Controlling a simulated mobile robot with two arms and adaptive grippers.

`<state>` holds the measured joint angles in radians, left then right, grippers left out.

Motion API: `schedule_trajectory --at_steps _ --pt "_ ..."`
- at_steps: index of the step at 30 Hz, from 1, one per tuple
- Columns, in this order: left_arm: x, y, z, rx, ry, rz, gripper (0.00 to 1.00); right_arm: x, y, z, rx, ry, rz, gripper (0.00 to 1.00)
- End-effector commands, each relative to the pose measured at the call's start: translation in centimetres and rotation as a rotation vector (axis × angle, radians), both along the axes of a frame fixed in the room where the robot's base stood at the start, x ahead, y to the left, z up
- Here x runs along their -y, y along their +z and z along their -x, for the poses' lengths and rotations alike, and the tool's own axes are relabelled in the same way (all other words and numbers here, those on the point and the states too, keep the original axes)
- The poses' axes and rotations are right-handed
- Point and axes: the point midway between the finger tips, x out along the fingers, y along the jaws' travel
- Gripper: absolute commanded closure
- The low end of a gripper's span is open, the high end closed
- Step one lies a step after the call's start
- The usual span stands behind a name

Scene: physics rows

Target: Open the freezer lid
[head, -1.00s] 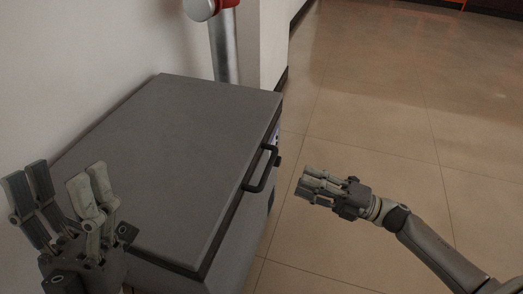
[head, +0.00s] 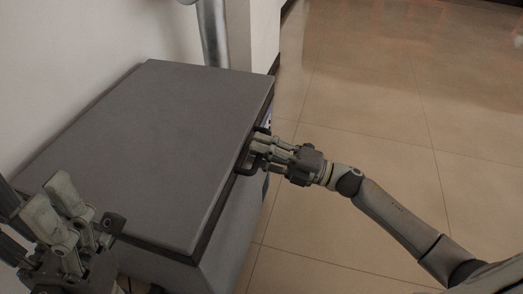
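The grey chest freezer (head: 215,252) stands against the wall, and its flat lid (head: 150,150) is down. A dark bar handle (head: 246,170) is on the lid's right-hand edge. My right gripper (head: 257,150) is at the handle from the right, its fingers overlapping the bar and covering part of it. I cannot tell whether the fingers are closed around the bar. My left gripper (head: 50,205) is over the lower left corner of the lid, with its fingers spread apart and nothing between them.
A pale wall (head: 60,60) runs along the freezer's left side. A metal post (head: 212,35) stands behind the freezer by a wall corner. The tiled floor (head: 400,120) to the right is clear.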

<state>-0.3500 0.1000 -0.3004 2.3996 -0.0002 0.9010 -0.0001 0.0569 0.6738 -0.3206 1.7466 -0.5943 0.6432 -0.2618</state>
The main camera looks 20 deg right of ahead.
Motion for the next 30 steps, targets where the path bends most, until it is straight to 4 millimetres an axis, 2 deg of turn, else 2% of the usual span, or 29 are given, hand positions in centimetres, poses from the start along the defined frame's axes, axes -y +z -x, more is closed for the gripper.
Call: schedule_trajectory --at_steps 4,12,25,30 --pt "0.01 0.00 -0.01 -0.001 0.000 0.000 0.43 0.00 0.00 0.01 -0.001 0.000 -0.001 0.65" --pt "0.02 -0.02 -0.02 -0.002 -0.001 0.000 0.43 0.03 -0.02 0.02 -0.001 0.000 -0.001 0.99" --pt "0.04 0.04 -0.11 -0.006 0.000 -0.002 0.43 0.12 0.04 0.02 -0.002 -0.001 0.000 1.00" --pt "0.23 0.17 -0.87 -0.043 0.001 -0.014 0.43 0.47 0.48 -0.01 -0.002 -0.001 0.000 1.00"
